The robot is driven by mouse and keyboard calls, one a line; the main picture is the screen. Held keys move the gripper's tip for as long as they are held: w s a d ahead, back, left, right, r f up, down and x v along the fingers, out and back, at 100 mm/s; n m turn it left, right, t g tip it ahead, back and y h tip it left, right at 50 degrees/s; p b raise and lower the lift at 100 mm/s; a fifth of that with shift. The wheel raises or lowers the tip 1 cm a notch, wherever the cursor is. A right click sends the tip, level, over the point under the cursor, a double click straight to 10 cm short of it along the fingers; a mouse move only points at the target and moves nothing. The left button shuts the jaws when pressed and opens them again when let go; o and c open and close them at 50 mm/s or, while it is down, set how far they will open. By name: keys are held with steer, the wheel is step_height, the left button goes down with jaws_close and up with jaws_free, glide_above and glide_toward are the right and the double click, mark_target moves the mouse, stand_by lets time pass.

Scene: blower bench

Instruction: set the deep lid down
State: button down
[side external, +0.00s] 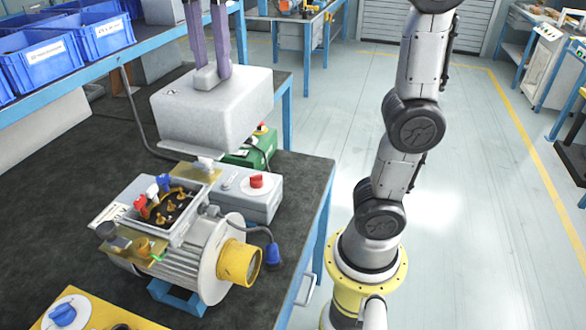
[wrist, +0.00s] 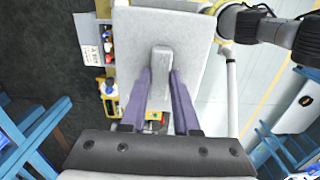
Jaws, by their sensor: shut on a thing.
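The deep lid (side external: 212,112) is a light grey box-shaped cover with a small block-shaped grip on top. My gripper (side external: 208,72) has purple fingers and is shut on that grip, holding the lid roughly level. In the wrist view my gripper (wrist: 161,72) pinches the grip, and the lid (wrist: 190,30) fills the top middle. The motor (side external: 185,262) lies on the bench with its open terminal box (side external: 170,210) facing up, showing brass terminals and red, white and blue parts. The lid appears raised above and behind this box. Its underside is hidden.
A grey control box with a red knob (side external: 256,181) stands right of the terminal box. A green box (side external: 262,146) is partly hidden behind the lid. Blue bins (side external: 105,38) line the shelf at upper left. The dark bench top (side external: 50,200) is clear at left.

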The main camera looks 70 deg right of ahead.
steer(key=d+m, duration=0.6)
steer(key=d, duration=0.9)
steer(key=s+d+m, duration=0.4)
steer(key=d, duration=0.4)
steer(key=s+d+m, duration=0.3)
steer(key=s+d, duration=0.1)
steer(key=d, duration=0.3)
step_height(320, 180, down, 29)
steer(key=w+d+f, duration=0.8)
steer(key=d+f, duration=0.3)
steer(key=f, duration=0.1)
steer(key=shift+w+d+f, duration=0.15)
steer(key=shift+d+f, duration=0.2)
steer(key=shift+d, duration=0.05)
steer(key=shift+f, duration=0.2)
steer(key=c, duration=0.7)
jaws_free()
steer(key=shift+o, duration=0.2)
